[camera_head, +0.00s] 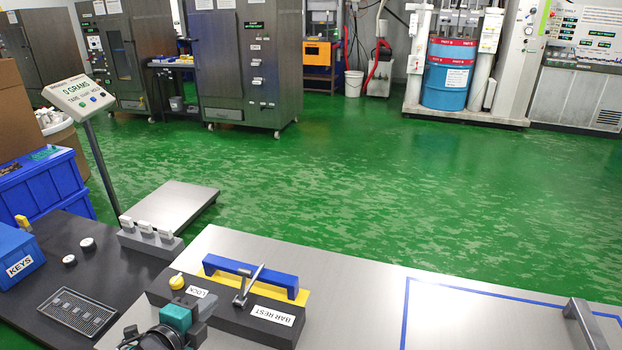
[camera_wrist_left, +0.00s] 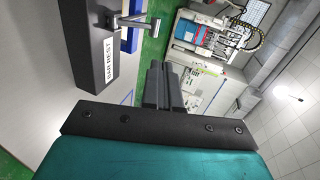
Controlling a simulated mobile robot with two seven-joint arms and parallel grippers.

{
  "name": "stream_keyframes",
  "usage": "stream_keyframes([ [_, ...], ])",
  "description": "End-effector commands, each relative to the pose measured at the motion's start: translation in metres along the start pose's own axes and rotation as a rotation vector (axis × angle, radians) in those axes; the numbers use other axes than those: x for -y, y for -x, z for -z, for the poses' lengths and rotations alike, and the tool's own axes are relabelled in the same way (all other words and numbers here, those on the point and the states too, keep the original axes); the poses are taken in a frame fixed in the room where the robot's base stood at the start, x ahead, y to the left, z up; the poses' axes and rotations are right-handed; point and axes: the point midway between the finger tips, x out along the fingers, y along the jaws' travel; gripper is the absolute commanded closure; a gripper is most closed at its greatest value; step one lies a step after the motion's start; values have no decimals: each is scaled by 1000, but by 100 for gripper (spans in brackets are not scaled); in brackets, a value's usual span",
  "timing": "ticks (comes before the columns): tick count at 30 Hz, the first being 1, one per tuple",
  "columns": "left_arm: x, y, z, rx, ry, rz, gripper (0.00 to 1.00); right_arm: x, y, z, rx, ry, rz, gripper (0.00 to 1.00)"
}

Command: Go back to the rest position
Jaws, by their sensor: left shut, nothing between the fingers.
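My left gripper (camera_head: 203,309) is at the bottom of the head view, low and beside the near left end of the bar rest block (camera_head: 230,318). In the left wrist view its two dark fingers (camera_wrist_left: 163,86) are together with nothing between them. They are apart from the bar rest block (camera_wrist_left: 97,50), which shows at the upper left there. A metal T-shaped bar (camera_head: 247,286) stands on the block in front of a blue handle (camera_head: 256,276). My right gripper is in neither view.
A yellow knob (camera_head: 177,282) and a "LOCK" label sit at the block's left. A blue "KEYS" box (camera_head: 16,256) stands on the dark table at left. A blue outline marks the steel table's right, with a grey handle (camera_head: 585,322) there. The green floor (camera_head: 400,170) beyond is open.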

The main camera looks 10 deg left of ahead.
Motion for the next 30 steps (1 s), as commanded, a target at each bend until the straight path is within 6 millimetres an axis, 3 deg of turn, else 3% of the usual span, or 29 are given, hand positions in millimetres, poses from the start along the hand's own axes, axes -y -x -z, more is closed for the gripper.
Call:
stream_keyframes([
  [5, -29, 35, 46, -4, 398, -84, 100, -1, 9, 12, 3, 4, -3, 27],
  [9, -54, 77, 88, 43, 863, -172, 100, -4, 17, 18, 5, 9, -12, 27],
  [15, -72, 122, 125, 143, 1345, -243, 100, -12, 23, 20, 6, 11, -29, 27],
  [20, -76, 132, 132, 178, 1478, -254, 100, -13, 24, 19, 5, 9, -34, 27],
  [30, -76, 132, 133, 178, 1480, -255, 100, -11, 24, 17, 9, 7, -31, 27],
])
